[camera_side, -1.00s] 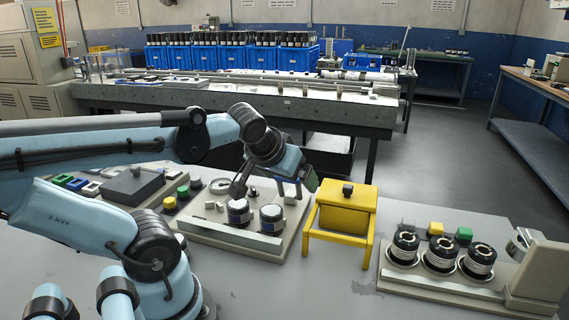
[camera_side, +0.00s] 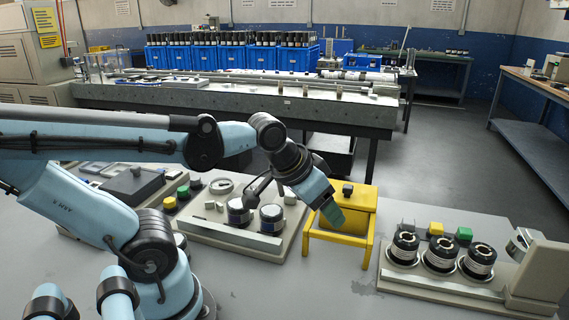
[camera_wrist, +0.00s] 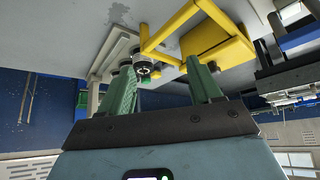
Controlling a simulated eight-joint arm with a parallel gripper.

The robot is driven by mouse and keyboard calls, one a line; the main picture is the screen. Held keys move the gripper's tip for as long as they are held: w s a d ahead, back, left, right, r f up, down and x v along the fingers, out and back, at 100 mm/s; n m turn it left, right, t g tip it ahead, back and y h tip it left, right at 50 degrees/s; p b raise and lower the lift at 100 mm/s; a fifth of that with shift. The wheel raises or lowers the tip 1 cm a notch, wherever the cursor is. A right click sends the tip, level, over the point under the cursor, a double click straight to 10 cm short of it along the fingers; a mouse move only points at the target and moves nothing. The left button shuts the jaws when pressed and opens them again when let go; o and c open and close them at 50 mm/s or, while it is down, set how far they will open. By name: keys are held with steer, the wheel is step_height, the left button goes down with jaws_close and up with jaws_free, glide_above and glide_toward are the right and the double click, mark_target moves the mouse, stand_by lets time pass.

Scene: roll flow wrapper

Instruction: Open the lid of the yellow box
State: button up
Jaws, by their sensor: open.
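The yellow box (camera_side: 345,222) stands on four legs on the grey table in the side view, right of the middle. Its yellow lid (camera_side: 358,197) lies flat on top, with a small dark knob (camera_side: 347,190) on it. My gripper (camera_side: 338,217) hangs in front of the box's left side, and I cannot tell whether it touches it. In the wrist view the green fingers of my gripper (camera_wrist: 160,80) stand apart with nothing between them. The yellow box also shows there (camera_wrist: 215,48), beyond the right finger.
Left of the box is a panel (camera_side: 232,238) with two dark rolls and a dial. To the right is a panel (camera_side: 440,290) with three rolls (camera_side: 440,257) and yellow and green buttons. The table's front middle is clear.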

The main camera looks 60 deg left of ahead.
steer(key=w+a+r+n+g, duration=0.1)
steer(key=w+r, duration=0.1)
steer(key=w+a+r+n+g, duration=0.1)
steer(key=w+a+r, duration=0.1)
steer(key=w, duration=0.1)
steer(key=w+a+r+n+g, duration=0.1)
steer(key=w+r+n, duration=0.1)
steer(key=w, duration=0.1)
steer(key=shift+a+r, duration=0.15)
steer(key=shift+r, duration=0.2)
steer(key=shift+c, duration=0.6)
steer(key=n+g, duration=0.4)
glide_above(348, 186)
step_height(348, 186, down, 11)
steer(key=shift+f, duration=0.1)
jaws_close()
